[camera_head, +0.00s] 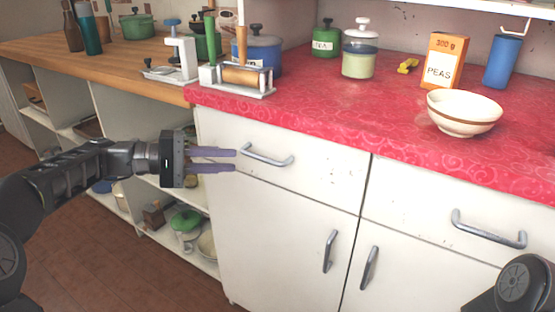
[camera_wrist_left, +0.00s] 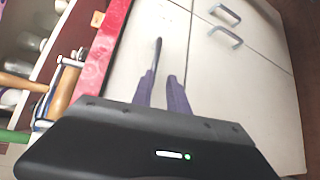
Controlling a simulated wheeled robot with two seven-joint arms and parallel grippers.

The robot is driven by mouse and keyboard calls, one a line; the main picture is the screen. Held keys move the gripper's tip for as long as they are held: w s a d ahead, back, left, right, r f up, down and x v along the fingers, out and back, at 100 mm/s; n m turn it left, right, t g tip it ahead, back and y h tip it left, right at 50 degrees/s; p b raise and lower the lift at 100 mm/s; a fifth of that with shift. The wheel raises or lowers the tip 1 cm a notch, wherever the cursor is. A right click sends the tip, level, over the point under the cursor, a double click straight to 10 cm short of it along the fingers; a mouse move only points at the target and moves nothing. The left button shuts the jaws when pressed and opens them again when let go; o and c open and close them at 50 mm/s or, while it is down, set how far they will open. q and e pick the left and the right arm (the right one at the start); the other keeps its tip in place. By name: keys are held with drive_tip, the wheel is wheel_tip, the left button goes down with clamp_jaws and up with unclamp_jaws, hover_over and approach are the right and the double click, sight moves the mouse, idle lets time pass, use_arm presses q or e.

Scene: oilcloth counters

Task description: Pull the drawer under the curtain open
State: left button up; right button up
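No curtain shows in either view. A white left drawer (camera_head: 321,174) sits under the red counter, flush with the cabinet front, with a grey bar handle (camera_head: 267,158). My left gripper (camera_head: 236,160) is level with this drawer, its two purple fingers apart and empty, tips just left of the handle. In the left wrist view the fingers (camera_wrist_left: 161,76) point at the drawer front, with the handle (camera_wrist_left: 157,50) just beyond their tips; I cannot tell if they touch it. A right drawer (camera_head: 415,213) with its own handle (camera_head: 488,230) is also shut. My right gripper is out of view.
Cupboard doors with upright handles (camera_head: 329,251) are below. The red counter (camera_head: 320,108) holds a bowl (camera_head: 464,113), a peas box (camera_head: 443,62) and jars. Open shelves with pots (camera_head: 186,222) lie left of the cabinet. The floor in front is clear.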

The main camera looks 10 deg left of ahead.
sight(253, 157)
use_arm(q)
drive_tip(key=shift+s+r, duration=0.1)
drive_tip(key=shift+r, duration=0.55)
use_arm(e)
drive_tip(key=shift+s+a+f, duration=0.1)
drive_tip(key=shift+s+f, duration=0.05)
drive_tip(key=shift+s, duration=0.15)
use_arm(q)
drive_tip(key=shift+f, duration=0.1)
drive_tip(key=b+x, duration=0.1)
drive_tip(key=x, duration=0.6)
drive_tip(key=shift+d+f+b, duration=0.1)
drive_tip(key=shift+d+b, duration=0.25)
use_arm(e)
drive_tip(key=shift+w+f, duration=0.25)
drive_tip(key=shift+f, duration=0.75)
use_arm(q)
drive_tip(key=shift+c, duration=0.6)
clamp_jaws()
